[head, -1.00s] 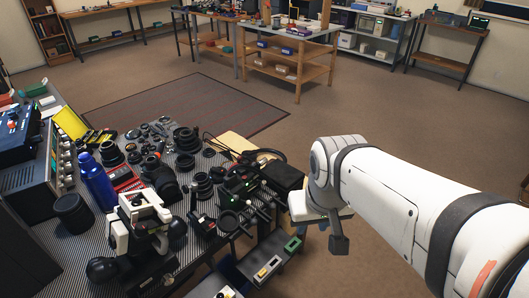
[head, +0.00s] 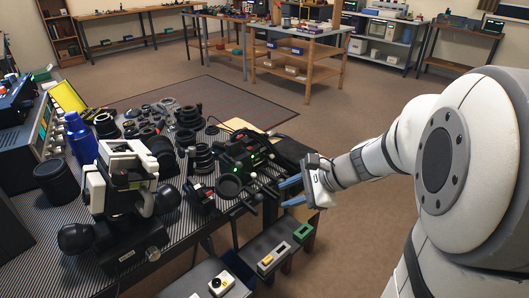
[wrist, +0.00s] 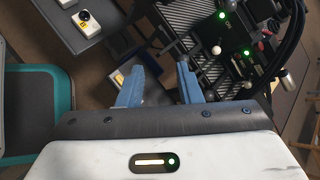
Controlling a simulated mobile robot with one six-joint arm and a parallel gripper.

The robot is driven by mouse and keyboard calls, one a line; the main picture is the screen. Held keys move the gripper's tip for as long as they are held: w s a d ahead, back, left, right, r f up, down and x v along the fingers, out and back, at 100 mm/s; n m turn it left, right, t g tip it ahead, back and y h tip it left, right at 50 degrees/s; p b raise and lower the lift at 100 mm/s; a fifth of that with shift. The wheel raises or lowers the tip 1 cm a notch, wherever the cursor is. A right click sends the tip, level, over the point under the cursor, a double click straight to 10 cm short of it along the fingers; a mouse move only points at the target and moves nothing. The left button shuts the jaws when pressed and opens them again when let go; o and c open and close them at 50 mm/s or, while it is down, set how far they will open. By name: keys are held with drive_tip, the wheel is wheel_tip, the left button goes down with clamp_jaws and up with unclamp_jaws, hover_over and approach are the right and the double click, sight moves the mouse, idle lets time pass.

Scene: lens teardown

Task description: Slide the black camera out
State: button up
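I cannot tell for sure which dark item is the black camera. Dark lens and camera parts crowd the ribbed table top, among them a black lens body (head: 160,155) and a black device with green lights (head: 240,155). That device also shows at the upper right of the wrist view (wrist: 235,40). My gripper (head: 282,194) is off the table's right edge, beside the device, with its blue fingers pointing left toward the table. In the wrist view my gripper (wrist: 159,70) has its fingers apart and nothing between them.
A white microscope-like stand (head: 125,180) and a black cylinder (head: 54,182) are at the table's front left, near a blue bottle (head: 80,138). Low dark surfaces in front hold a small white-and-yellow item (head: 221,283) and a green block (head: 303,232).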

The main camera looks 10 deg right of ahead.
drive_tip(key=w+d+f+m+t+y+b, duration=0.1)
drive_tip(key=w+d+f+m+t+b, duration=0.45)
drive_tip(key=w+d+f+m, duration=0.3)
drive_tip(key=r+b+x, duration=0.1)
drive_tip(key=b+x, duration=0.1)
drive_tip(key=x, duration=0.6)
drive_tip(key=shift+w+a+b, duration=0.15)
drive_tip(key=shift+a+b, duration=0.1)
drive_tip(key=shift+b, duration=0.1)
clamp_jaws()
